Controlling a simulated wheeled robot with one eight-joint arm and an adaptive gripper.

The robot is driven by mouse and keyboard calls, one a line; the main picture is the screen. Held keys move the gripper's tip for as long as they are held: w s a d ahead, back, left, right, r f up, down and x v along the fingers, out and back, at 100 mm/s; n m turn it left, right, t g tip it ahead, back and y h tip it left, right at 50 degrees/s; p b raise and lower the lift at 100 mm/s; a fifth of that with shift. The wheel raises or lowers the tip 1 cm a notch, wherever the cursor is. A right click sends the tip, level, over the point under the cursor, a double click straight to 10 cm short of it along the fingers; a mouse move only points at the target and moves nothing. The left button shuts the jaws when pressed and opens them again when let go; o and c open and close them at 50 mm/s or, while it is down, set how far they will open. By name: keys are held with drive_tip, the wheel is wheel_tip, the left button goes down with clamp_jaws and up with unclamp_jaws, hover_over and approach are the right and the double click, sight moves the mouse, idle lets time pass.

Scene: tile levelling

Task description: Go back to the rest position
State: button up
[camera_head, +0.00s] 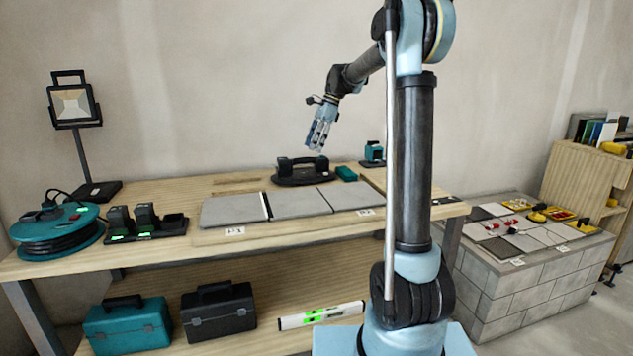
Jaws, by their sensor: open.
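My gripper (319,136) hangs in the air above the back of the wooden workbench (290,235). It is open, and I see nothing between its fingers. It points down toward a black tool with a handle (301,171), which stands on the bench below it. The gripper looks apart from the tool. My arm rises from my base at the right of centre and bends over to the left at the top.
Grey tiles (298,205) lie in a row on the bench. A cable reel (55,232), chargers (145,222) and a work lamp (73,105) stand at left. A small teal device (373,153) stands behind. A tiled block (530,270) and wooden shelf (588,180) are at right.

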drive_tip(key=s+d+f+n+t+h, duration=0.15)
drive_tip(key=s+d, duration=0.25)
drive_tip(key=s, duration=0.4)
drive_tip(key=s+d+f+n, duration=0.2)
drive_tip(key=s+d+n, duration=0.15)
drive_tip(key=s, duration=0.35)
drive_tip(key=s+d+f+n+t+h, duration=0.1)
drive_tip(key=s+d+f+n, duration=0.1)
drive_tip(key=s+d, duration=0.45)
drive_tip(key=s+d+f+n+h, duration=0.1)
drive_tip(key=s+f+n, duration=0.3)
drive_tip(key=s+f, duration=0.4)
drive_tip(key=s+d+f+n, duration=0.3)
drive_tip(key=s+f, duration=0.5)
drive_tip(key=s, duration=0.4)
drive_tip(key=shift+d+f+n+t+h, duration=0.15)
drive_tip(key=shift+d+n+t+h, duration=0.25)
drive_tip(key=shift+d, duration=0.45)
